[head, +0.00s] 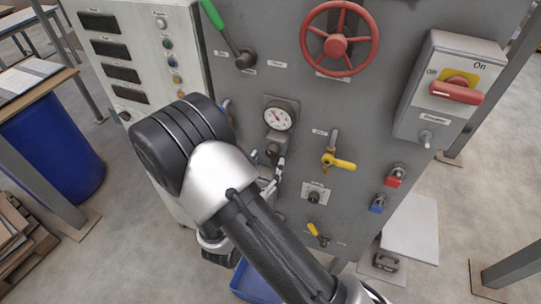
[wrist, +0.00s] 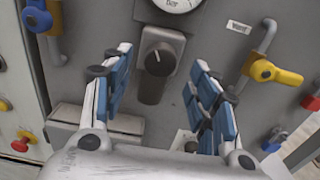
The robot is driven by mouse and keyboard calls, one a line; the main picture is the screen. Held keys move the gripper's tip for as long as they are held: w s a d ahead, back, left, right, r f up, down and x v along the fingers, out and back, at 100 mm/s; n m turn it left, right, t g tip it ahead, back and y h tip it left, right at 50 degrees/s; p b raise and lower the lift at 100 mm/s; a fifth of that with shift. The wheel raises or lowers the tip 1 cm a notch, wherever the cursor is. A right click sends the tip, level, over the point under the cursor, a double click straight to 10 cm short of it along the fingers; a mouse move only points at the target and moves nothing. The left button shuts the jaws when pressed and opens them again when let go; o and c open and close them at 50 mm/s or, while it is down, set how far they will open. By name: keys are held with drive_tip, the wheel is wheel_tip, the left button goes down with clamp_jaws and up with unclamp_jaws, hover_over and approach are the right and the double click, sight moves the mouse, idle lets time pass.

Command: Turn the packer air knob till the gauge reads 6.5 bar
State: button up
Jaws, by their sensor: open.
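The round pressure gauge (head: 278,118) is on the grey panel in the head view, with a red needle too small to read. Its lower edge, with "bar" lettering, shows at the top of the wrist view (wrist: 178,3). The dark air knob (wrist: 160,60) sits on a grey regulator body just below the gauge. In the head view the knob (head: 272,150) is partly beside my arm. My gripper (wrist: 157,92) is open, its blue-padded fingers spread left and right below the knob. Nothing is between the fingers, and they appear apart from the knob.
A yellow valve handle (wrist: 272,72) is close to the right finger, and a blue-handled valve (wrist: 38,18) is at upper left. A red handwheel (head: 338,38), a green lever (head: 212,14) and a red main switch (head: 456,92) are higher on the panel. A small selector knob (head: 314,197) is lower right.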

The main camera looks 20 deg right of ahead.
sight(271, 156)
drive_tip(key=shift+x, duration=1.9)
drive_tip(key=shift+c, duration=0.4)
drive_tip(key=c, duration=1)
